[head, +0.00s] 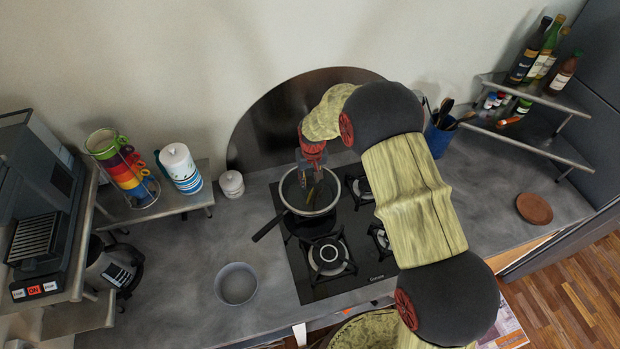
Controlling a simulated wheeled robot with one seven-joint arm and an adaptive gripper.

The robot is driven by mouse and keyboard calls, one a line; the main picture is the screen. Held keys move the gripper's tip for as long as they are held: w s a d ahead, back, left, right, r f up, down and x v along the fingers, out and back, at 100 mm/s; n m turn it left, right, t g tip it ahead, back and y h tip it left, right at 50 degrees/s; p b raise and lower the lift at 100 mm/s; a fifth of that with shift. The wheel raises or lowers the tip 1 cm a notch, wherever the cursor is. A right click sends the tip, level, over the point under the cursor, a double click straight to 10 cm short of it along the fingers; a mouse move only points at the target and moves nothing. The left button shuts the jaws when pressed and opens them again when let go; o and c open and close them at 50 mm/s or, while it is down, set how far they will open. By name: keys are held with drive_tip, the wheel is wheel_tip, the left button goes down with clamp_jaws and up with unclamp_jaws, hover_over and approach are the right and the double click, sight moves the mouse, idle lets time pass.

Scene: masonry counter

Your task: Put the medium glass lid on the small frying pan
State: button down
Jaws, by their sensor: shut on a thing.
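My gripper (313,175) is over the back left of the hob and points down. It is shut on the medium glass lid (294,190), a clear round lid with a pale rim, gripped near its middle. The small frying pan (303,227) is dark and sits on the hob below, with its black handle (267,229) pointing to the lower left. The lid overlaps most of the pan in this view and hides much of it. I cannot tell whether the lid touches the pan or hangs just above it.
The black hob (322,290) has several burners. A grey bowl (237,284) stands left of it. A white canister (231,184) and striped jar stand at the back left. A blue utensil holder (438,138) is behind my arm. A brown disc (534,208) lies right; counter around it is clear.

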drive_tip(key=shift+f, duration=0.1)
idle(0.5)
drive_tip(key=c, duration=1.3)
unclamp_jaws()
drive_tip(key=shift+f, duration=0.1)
drive_tip(key=r, duration=0.4)
drive_tip(key=s+r, duration=0.1)
drive_tip(key=r, duration=0.7)
drive_tip(key=shift+s+d, duration=0.1)
drive_tip(key=shift+s, duration=0.1)
drive_tip(key=shift+s, duration=0.1)
